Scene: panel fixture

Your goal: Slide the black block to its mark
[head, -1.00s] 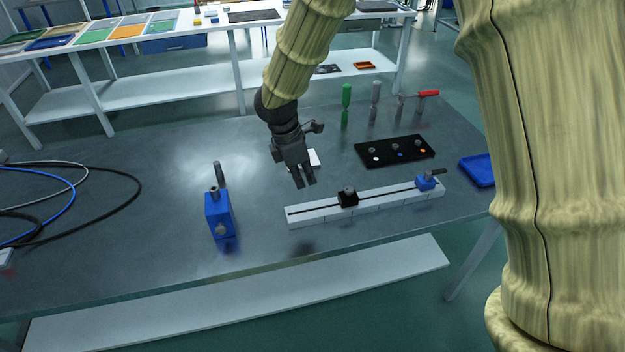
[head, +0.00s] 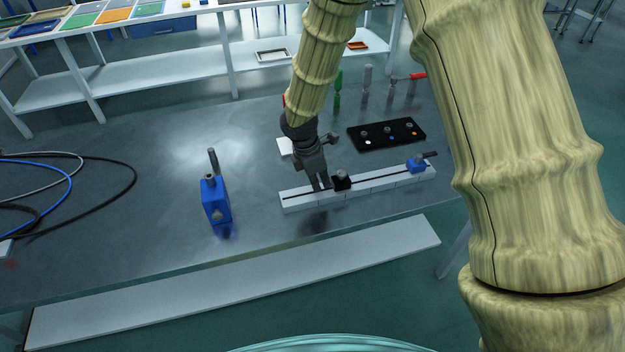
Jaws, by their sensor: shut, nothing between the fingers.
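The black block (head: 341,181) sits on the slot of a pale rail (head: 376,186), a little left of the rail's middle. My gripper (head: 322,187) points down at the rail, just left of the black block. Its fingers are shut and empty. They look close to the block's left side, but I cannot tell whether they touch it. A blue block (head: 416,164) with a dark lever sits near the right end of the rail. Thin division lines show on the rail's front face; I cannot tell which one is the mark.
A blue fixture (head: 215,200) with an upright dark lever stands left of the rail. A black panel (head: 386,134) with several knobs lies behind the rail. A white piece (head: 285,147) lies behind my gripper. Cables (head: 134,181) lie at the far left. The table between cables and blue fixture is clear.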

